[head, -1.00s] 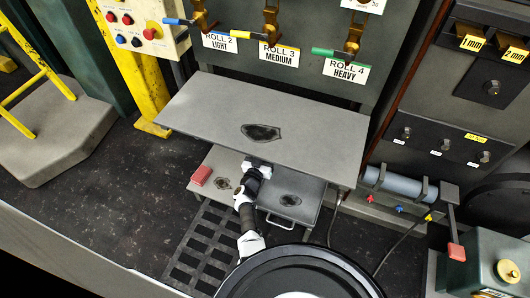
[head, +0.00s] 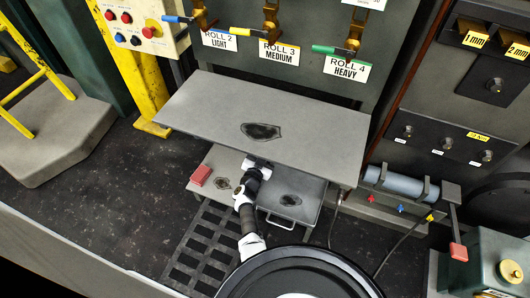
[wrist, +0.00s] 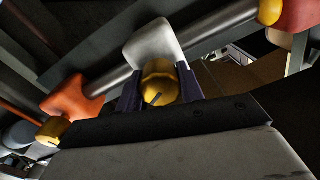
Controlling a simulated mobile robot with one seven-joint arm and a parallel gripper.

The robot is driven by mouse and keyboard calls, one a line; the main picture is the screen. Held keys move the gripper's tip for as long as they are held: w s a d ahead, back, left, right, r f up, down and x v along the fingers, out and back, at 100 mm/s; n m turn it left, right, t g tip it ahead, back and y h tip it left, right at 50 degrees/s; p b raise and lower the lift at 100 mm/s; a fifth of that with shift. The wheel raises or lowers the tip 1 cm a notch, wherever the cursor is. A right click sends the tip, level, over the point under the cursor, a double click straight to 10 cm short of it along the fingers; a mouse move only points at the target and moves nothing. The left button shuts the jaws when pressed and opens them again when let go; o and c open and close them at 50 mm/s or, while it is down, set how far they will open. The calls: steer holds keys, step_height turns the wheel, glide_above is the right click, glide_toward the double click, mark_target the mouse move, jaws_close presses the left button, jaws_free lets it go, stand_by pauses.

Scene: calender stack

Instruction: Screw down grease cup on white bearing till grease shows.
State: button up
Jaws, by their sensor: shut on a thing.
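In the wrist view, the white bearing (wrist: 152,42) sits on a long grey shaft. Its brass-yellow grease cup (wrist: 160,86) faces the camera and has a dark line on its cap. My gripper (wrist: 159,74) has one dark finger on each side of this cup and is shut on it. I see no grease at the bearing, though the fingers and cup hide part of it. In the head view, my gripper's end is hidden under the grey table; only my wrist shows at its front edge.
An orange bearing (wrist: 74,98) with its own brass cup (wrist: 51,131) is to the left on the shaft. A red bearing (wrist: 299,14) with another brass cup (wrist: 268,11) is at upper right. The grey tabletop (head: 310,135) overhangs my arm.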

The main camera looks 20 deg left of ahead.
steer(key=shift+m+b, duration=0.5)
steer(key=shift+m, duration=1.4)
steer(key=o, duration=1)
steer(key=shift+s, duration=0.1)
